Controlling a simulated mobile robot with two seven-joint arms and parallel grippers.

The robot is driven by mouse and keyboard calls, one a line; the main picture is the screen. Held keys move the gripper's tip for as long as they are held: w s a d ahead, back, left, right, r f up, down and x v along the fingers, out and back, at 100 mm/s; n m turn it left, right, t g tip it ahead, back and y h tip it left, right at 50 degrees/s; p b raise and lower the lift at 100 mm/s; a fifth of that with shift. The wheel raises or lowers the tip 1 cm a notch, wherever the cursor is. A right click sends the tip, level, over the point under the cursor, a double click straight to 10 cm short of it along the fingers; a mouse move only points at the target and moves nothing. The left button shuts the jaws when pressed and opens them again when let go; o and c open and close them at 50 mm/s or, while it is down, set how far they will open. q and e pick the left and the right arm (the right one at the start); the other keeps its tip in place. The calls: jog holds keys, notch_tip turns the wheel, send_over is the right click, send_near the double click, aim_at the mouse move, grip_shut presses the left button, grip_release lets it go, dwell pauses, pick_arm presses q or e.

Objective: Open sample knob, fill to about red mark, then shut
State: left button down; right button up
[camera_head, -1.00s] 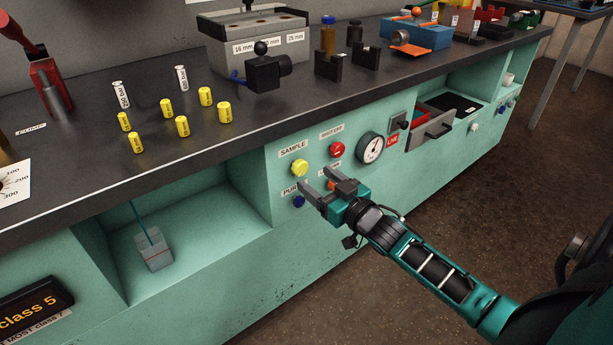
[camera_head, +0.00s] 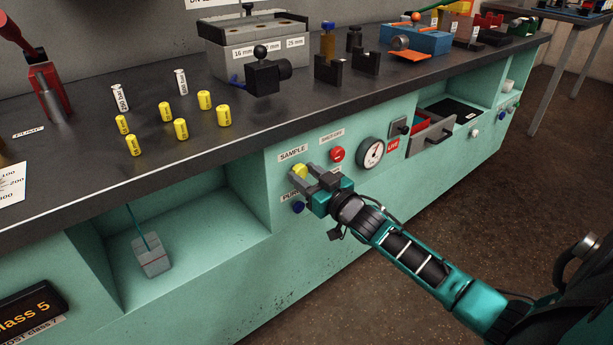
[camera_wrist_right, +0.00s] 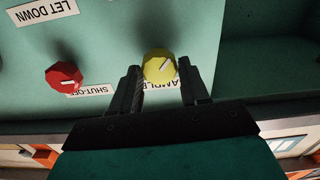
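The yellow sample knob (camera_head: 299,171) is on the green panel under the SAMPLE label. My right gripper (camera_head: 304,175) is at it, with its fingertips on either side of it. In the right wrist view the knob (camera_wrist_right: 159,66), with a white pointer line, shows between the open fingers (camera_wrist_right: 160,82). Small gaps seem to show beside it, but I cannot tell whether a finger touches. A clear sample container (camera_head: 152,259) stands in the open recess at left, with a thin blue-green tube (camera_head: 138,227) leading into it. Its red mark is faint and its fill level unclear. My left gripper is out of view.
A red shut-off knob (camera_head: 336,154) and a pressure gauge (camera_head: 371,152) are to the right of the sample knob. A blue knob (camera_head: 298,207) is just below it. The dark worktop (camera_head: 180,165) overhangs the panel and bears several yellow and white cylinders.

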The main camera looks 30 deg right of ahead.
jog(key=c, duration=0.6)
jog(key=shift+o, duration=0.2)
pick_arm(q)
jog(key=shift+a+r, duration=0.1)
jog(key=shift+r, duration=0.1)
pick_arm(e)
jog(key=shift+n, duration=0.4)
jog(key=shift+n+p, duration=0.5)
jog(key=shift+p, duration=0.15)
jog(key=n+p, duration=0.1)
jog(key=n, duration=0.3)
jog(key=shift+a, duration=0.1)
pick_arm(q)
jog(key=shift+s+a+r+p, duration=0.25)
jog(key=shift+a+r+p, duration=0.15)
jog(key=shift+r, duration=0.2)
pick_arm(e)
jog(key=shift+f+n, duration=0.1)
jog(key=shift+n, duration=1.1)
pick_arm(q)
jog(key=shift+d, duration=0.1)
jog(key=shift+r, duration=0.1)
pick_arm(e)
jog(key=o, duration=1.1)
jog(key=shift+c, duration=0.2)
